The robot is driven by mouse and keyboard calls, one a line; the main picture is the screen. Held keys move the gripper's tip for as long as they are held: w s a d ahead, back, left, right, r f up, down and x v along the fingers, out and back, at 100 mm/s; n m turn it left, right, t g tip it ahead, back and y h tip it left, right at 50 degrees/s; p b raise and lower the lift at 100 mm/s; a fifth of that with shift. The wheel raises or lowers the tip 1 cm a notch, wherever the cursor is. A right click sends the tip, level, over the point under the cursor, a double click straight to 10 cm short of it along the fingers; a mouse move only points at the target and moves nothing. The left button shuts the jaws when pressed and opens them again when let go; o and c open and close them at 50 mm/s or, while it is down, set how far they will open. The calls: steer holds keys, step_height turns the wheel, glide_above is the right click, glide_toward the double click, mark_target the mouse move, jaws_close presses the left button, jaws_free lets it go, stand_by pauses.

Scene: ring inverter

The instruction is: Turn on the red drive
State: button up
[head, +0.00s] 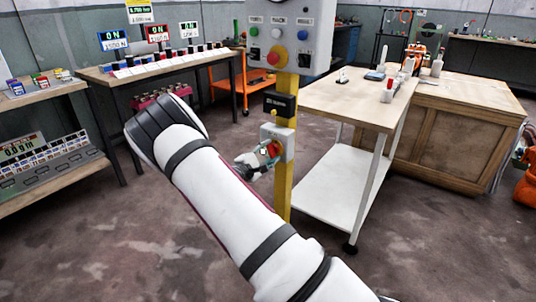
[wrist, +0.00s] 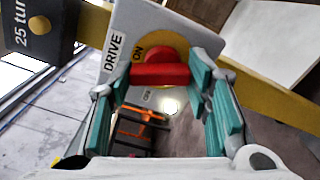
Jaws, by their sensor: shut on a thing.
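The red drive knob (wrist: 160,74) sits on a grey box (wrist: 125,50) marked DRIVE, with ON lettering by its yellow surround and another small label below. In the head view the knob (head: 273,149) and its box (head: 288,141) are on a yellow post. My gripper (wrist: 158,78) has its teal finger pads on either side of the knob and is shut on it. In the wrist view the knob's bar lies nearly level across the picture. In the head view my gripper (head: 260,159) is small and partly hides the box's left side.
A black box (head: 280,104) and a grey button panel (head: 285,38) are above on the same post (head: 284,195). A white-shelved cart (head: 335,182) stands close on the right. A bench (head: 105,75) with ON displays is at the back left. The floor in front is clear.

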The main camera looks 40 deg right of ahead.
steer(key=shift+m+b, duration=0.55)
steer(key=shift+m, duration=1.75)
steer(key=o, duration=1.2)
steer(key=shift+c, duration=0.2)
steer(key=v, duration=1.2)
steer(key=shift+s+r, duration=0.1)
